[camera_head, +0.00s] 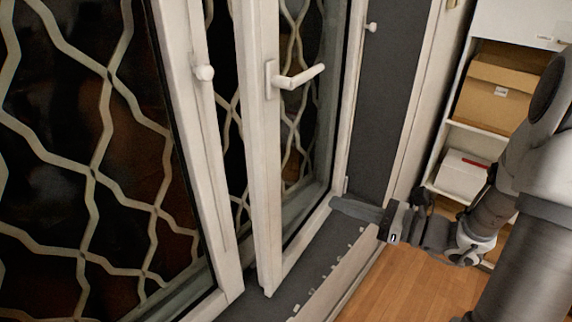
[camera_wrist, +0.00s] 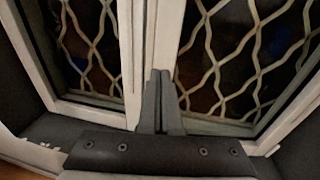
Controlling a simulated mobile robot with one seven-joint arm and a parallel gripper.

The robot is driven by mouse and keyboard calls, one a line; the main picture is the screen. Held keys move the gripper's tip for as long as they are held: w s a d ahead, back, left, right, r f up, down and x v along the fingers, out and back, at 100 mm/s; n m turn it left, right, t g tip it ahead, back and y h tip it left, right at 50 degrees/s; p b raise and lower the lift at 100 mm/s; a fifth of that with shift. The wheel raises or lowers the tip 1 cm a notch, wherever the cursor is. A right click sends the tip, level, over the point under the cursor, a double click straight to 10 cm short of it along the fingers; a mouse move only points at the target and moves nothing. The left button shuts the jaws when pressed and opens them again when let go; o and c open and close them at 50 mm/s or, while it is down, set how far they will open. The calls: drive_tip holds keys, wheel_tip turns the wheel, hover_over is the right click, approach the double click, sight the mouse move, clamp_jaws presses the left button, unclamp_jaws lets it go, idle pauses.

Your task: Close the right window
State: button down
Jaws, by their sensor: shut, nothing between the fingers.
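The right window (camera_head: 259,140) is a white-framed glass sash with a white handle (camera_head: 300,76). It stands ajar, its handle-side edge swung inward over the dark sill, with a gap between it and the left window frame (camera_head: 190,120). My gripper (camera_head: 333,202) is shut and empty, low at the right of the sash, near the bottom of its frame. Whether it touches the frame I cannot tell. In the wrist view the closed fingers (camera_wrist: 158,74) point at white window frames, with lattice behind glass on both sides.
A pale lattice grille (camera_head: 88,170) is outside the glass. The dark sill (camera_head: 322,255) holds several small light bits. A shelf with a cardboard box (camera_head: 492,95) and a white box (camera_head: 461,176) is at the right. The wooden floor (camera_head: 410,285) in front looks clear.

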approach(274, 173)
drive_tip(key=shift+t, duration=0.4)
drive_tip(key=x, duration=0.6)
drive_tip(key=shift+s+a+f+p, duration=0.15)
drive_tip(key=shift+a+f+p, duration=0.1)
drive_tip(key=shift+p, duration=0.1)
drive_tip(key=shift+w+a, duration=0.2)
drive_tip(key=shift+a, duration=0.1)
